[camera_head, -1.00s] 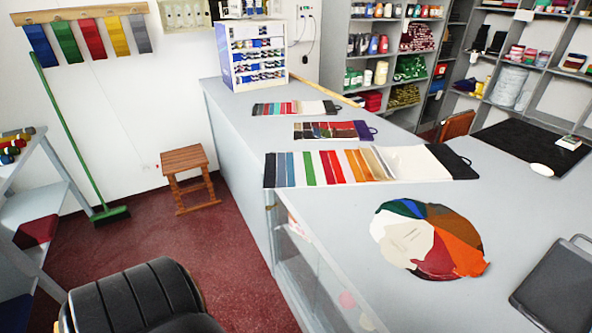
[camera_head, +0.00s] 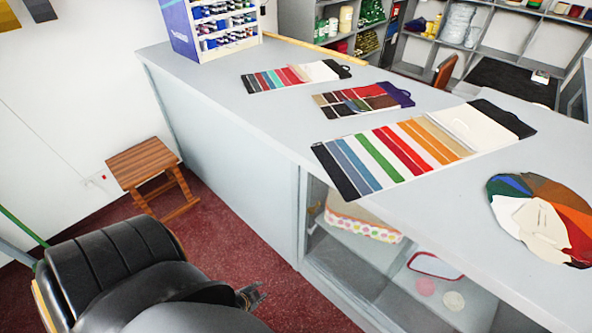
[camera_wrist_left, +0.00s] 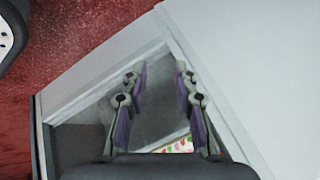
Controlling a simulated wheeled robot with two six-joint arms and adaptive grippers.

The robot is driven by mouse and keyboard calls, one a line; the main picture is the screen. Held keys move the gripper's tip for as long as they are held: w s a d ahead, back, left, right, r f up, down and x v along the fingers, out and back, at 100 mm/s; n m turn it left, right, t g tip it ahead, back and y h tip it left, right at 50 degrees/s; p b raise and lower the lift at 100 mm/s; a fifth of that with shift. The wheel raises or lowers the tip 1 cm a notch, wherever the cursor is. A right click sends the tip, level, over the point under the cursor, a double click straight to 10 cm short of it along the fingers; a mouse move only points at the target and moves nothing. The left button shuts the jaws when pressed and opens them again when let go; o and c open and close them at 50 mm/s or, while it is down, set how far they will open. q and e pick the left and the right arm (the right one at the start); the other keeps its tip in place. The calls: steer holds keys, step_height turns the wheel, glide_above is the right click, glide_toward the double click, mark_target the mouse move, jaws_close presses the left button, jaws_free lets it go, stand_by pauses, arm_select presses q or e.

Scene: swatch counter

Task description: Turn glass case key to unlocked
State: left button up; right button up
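The glass case (camera_head: 303,215) is the grey, glazed front section under the counter. In the left wrist view its frame (camera_wrist_left: 98,86) lies beyond my fingers. I cannot make out the key or its lock in either view. My left gripper (camera_head: 251,296) is low in front of the counter, to the left of the case in the head view. In the left wrist view its two fingers (camera_wrist_left: 158,88) with purple pads stand apart, with nothing between them. My right gripper is not in view.
The counter top (camera_head: 240,115) carries swatch cards (camera_head: 400,150), a fan of colour swatches (camera_head: 540,215) and a thread rack (camera_head: 215,25). Inside the case are a dotted basket (camera_head: 362,222) and a red-rimmed piece (camera_head: 434,266). A wooden stool (camera_head: 143,165) stands left. Red floor between is free.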

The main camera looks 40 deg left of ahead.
arm_select(q)
steer(key=w+a+r+m+t+b, duration=0.2)
steer(key=w+r+m+t, duration=0.25)
steer(key=w, duration=0.35)
steer(key=m+t+h+b, duration=0.3)
steer(key=m+t, duration=0.4)
steer(key=m, duration=0.2)
glide_toward(311, 210)
steer(key=shift+n+g, duration=0.25)
steer(key=w+b, duration=0.1)
steer(key=w, duration=0.2)
steer(key=w+b, duration=0.1)
steer(key=w, duration=0.2)
steer(key=w+d+b, duration=0.1)
steer(key=w, duration=0.2)
steer(key=shift+w+b, duration=0.4)
steer(key=shift+w, duration=0.1)
steer(key=shift+r, duration=0.1)
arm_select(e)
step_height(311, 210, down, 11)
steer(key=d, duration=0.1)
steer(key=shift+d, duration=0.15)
arm_select(q)
jaws_close()
